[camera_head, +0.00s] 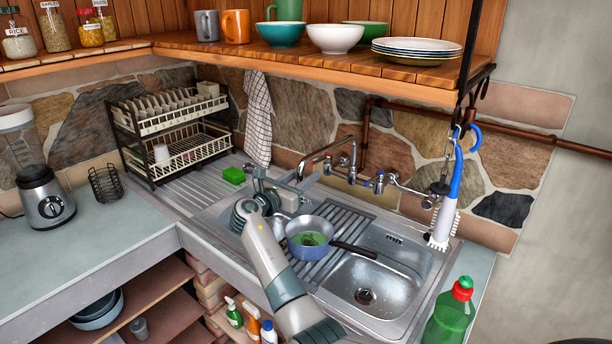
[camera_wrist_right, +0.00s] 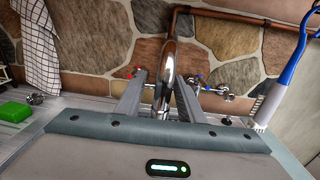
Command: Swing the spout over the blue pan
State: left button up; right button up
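The chrome spout (camera_head: 325,152) comes from the wall tap and reaches forward and left, its tip near my right gripper (camera_head: 288,182). In the right wrist view the spout (camera_wrist_right: 166,78) stands between the two spread fingers of my right gripper (camera_wrist_right: 160,92). A gap shows on its left side; contact on its right side is unclear. The blue pan (camera_head: 294,246), with green content, sits on the ridged drainer (camera_head: 342,222), in front of the spout tip and gripper. Its black handle (camera_head: 352,249) points right over the right basin. My left gripper is not in view.
Tap handles (camera_head: 379,182) are on the wall right of the spout. A blue-handled brush (camera_head: 447,210) hangs at the right. A green bottle (camera_head: 449,318) stands front right. A green sponge (camera_head: 233,175) and dish rack (camera_head: 170,135) are left. The right basin (camera_head: 372,283) looks empty.

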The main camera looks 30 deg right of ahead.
dwell(0.3)
jog(key=shift+s+a, duration=0.2)
jog(key=shift+a, duration=0.25)
jog(key=b+v, duration=0.5)
jog(key=v, duration=1.1)
jog(key=shift+a+b, duration=0.25)
jog(key=shift+b, duration=0.15)
